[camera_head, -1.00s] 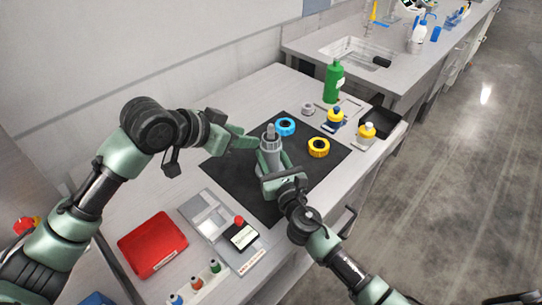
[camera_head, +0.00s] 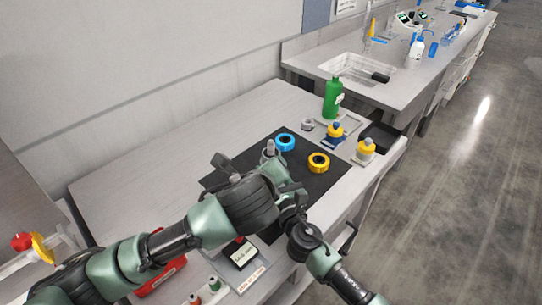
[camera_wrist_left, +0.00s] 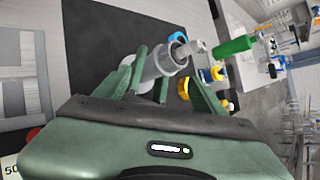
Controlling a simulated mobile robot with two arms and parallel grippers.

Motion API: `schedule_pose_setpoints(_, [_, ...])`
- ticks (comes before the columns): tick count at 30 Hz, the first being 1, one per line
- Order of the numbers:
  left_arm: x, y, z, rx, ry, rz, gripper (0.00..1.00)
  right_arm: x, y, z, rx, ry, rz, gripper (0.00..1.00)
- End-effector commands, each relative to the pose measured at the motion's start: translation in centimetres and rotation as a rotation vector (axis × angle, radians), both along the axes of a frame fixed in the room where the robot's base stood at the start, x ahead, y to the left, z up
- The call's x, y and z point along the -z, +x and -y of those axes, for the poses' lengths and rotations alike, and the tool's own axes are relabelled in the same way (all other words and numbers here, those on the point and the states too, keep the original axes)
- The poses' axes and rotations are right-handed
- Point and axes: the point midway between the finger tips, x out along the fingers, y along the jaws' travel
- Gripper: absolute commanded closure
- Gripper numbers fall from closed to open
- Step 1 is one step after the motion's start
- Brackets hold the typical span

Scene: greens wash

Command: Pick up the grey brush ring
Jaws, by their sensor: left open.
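The grey brush ring (camera_head: 308,125) lies at the mat's far edge, by the green bottle. In the left wrist view, a small grey ring shape (camera_wrist_left: 198,47) shows between the blue ring and the bottle. An upright grey cylinder with a narrow top (camera_head: 269,151) stands on the mat; it also shows in the left wrist view (camera_wrist_left: 151,66). My left gripper (camera_wrist_left: 168,68) is open, its fingers to either side of the cylinder in that view; whether they touch it is unclear.
A blue ring (camera_head: 285,141) and a yellow ring (camera_head: 318,162) lie on the black mat (camera_head: 325,183). A red tray (camera_head: 160,275) is partly hidden at front left. The bench's back left is clear.

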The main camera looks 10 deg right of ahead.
Motion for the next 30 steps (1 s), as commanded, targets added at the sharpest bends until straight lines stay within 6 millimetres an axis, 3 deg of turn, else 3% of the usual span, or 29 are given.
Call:
schedule_pose_setpoints(6, [-1.9,-1.7,1.5,0.188,0.405,0.271,0.30,0.0,0.0,0.0,0.001,0.000,-0.001,1.00])
schedule_pose_setpoints(12, [-2.7,-2.1,1.9,0.242,0.565,0.369,0.30,0.1,0.0,0.0,0.001,0.000,-0.001,1.00])
schedule_pose_setpoints(22, [-0.8,2.6,2.7,0.246,0.581,0.377,0.30,0.0,0.0,0.0,0.000,0.000,-0.001,1.00])
schedule_pose_setpoints(30, [0.2,4.6,2.9,0.245,0.580,0.376,0.30,0.0,0.0,0.0,0.001,0.000,-0.001,1.00])
